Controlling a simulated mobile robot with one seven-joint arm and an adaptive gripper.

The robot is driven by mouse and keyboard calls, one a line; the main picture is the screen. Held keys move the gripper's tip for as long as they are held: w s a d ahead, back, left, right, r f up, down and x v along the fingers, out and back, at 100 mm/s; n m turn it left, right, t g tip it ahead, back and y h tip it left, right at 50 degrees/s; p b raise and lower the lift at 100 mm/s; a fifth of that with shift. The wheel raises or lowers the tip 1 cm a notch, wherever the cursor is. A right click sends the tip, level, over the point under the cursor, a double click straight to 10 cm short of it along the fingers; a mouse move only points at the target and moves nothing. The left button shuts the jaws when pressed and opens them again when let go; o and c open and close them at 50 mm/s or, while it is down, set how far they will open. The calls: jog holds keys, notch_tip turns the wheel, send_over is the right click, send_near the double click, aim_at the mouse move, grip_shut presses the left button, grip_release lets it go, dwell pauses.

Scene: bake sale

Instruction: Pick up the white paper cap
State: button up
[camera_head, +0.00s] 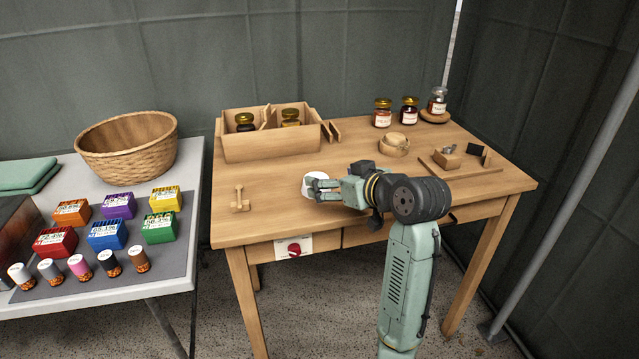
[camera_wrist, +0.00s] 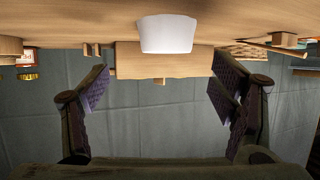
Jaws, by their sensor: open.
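The white paper cap (camera_head: 312,186) sits on the wooden table (camera_head: 262,215), near its front edge and left of the middle. In the wrist view the cap (camera_wrist: 168,34) appears at the top centre, between the lines of my two fingers and beyond their tips. My gripper (camera_head: 322,188) reaches in from the right, low over the table, and its fingers overlap part of the cap in the head view. In the wrist view my gripper (camera_wrist: 160,88) is open with nothing between the fingers. I cannot tell whether a finger touches the cap.
A wooden box (camera_head: 268,147) with jars stands behind the cap. A round wooden container (camera_head: 394,146) and several jars are at the back right. A wicker basket (camera_head: 127,148) and coloured boxes are on the left table.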

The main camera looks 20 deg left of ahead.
aim_at(320, 175)
jog(key=x, duration=0.4)
jog(key=p+x, duration=0.1)
jog(key=x, duration=0.1)
jog(key=shift+s+a+f, duration=0.25)
jog(key=shift+f, duration=0.1)
jog(key=c, duration=0.8)
